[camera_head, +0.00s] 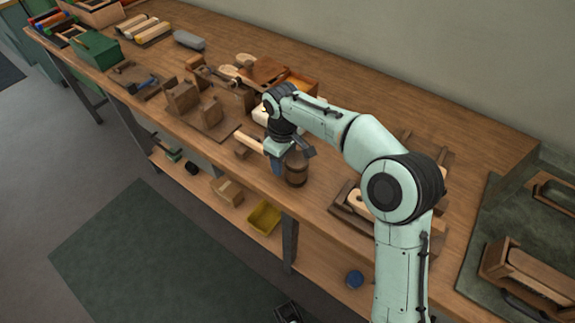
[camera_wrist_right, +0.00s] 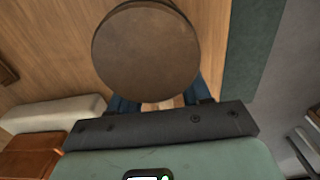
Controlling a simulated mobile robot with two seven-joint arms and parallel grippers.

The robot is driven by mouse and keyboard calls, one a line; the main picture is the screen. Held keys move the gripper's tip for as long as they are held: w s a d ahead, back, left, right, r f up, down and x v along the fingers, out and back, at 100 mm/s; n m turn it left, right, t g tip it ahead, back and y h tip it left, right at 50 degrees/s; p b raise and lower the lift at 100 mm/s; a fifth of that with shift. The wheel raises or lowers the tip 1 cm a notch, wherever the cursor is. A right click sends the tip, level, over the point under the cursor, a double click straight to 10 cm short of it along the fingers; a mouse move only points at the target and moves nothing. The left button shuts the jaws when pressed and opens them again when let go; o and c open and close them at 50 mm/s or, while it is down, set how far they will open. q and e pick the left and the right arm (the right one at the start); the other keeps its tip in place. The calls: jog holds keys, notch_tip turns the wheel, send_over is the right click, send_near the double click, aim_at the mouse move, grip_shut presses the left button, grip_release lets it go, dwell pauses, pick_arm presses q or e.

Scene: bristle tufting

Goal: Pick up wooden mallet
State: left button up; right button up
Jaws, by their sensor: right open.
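The wooden mallet has a dark brown, barrel-shaped head (camera_head: 296,170) near the front edge of the workbench. A pale handle (camera_head: 248,142) shows on the left of my right gripper (camera_head: 284,163), in line with the head. In the right wrist view the round face of the mallet head (camera_wrist_right: 146,52) fills the upper middle. My right gripper (camera_wrist_right: 160,102) is open, with its blue fingers on either side of a pale strip that looks like the handle. The head hides most of the fingers, so contact cannot be told. My left gripper is not in view.
Wooden blocks on a board (camera_head: 208,115) stand left of the mallet on the workbench (camera_head: 440,110). A wooden tray (camera_head: 346,205) lies to the right, partly behind my arm. A yellow bin (camera_head: 264,217) sits on the lower shelf. The bench behind my arm is mostly clear.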

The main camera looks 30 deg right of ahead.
grip_shut()
jog(key=shift+r, duration=0.1)
